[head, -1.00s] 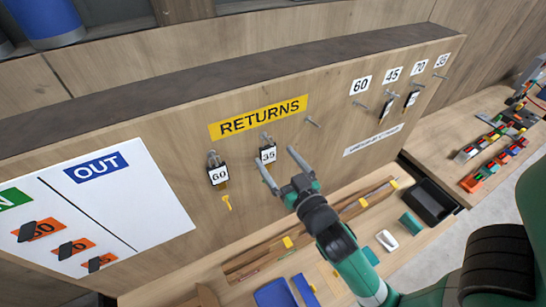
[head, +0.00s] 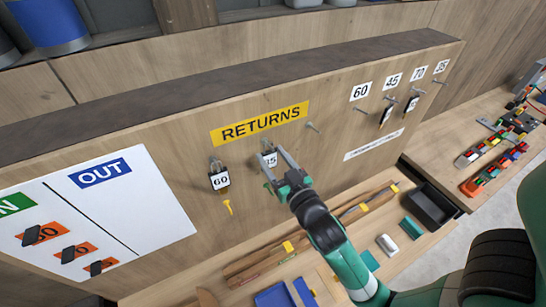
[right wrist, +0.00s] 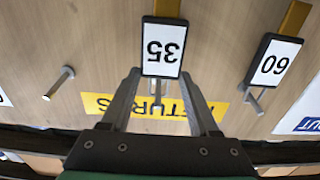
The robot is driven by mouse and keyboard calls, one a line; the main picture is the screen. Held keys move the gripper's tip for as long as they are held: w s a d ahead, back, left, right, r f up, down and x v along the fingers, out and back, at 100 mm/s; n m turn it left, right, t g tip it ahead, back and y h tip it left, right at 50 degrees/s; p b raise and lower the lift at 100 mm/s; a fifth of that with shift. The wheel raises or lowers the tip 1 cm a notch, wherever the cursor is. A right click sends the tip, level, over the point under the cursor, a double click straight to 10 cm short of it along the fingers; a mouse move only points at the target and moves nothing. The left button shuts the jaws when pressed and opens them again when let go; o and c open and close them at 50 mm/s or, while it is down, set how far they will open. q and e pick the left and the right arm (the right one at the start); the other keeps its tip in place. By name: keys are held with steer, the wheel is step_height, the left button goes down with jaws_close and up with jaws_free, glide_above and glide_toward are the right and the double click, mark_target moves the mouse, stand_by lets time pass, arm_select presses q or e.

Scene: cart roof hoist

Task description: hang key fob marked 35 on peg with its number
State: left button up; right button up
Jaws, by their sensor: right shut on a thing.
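The key fob marked 35 (head: 271,161) is a white tag in a dark frame. It hangs at a peg below the yellow RETURNS sign (head: 260,123) and also shows upright-side-down in the right wrist view (right wrist: 163,47). My right gripper (head: 273,155) is shut on this fob, one finger on each side; in the right wrist view the fingers (right wrist: 161,76) flank the tag. The peg under the number 35 label (head: 441,67) is at the far right of the board and looks bare. My left gripper is not in view.
A fob marked 60 (head: 219,180) hangs just left of the held one. An empty peg (head: 312,127) is to its right. Dark fobs hang under 45 (head: 386,114) and 70 (head: 412,104); the peg under 60 (head: 361,109) is bare. A bench with trays lies below.

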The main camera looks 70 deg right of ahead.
steer(key=o, duration=0.6)
jaws_close()
steer(key=shift+r+p, duration=0.35)
steer(key=shift+p, duration=0.05)
steer(key=shift+s+a+r, duration=0.3)
steer(key=shift+s+a, duration=0.5)
steer(key=shift+s, duration=0.1)
steer(key=shift+s+a+r, duration=0.3)
steer(key=shift+s+a, duration=0.45)
steer(key=shift+s, duration=0.15)
steer(key=shift+p+v, duration=1.45)
steer(key=shift+v, duration=1.05)
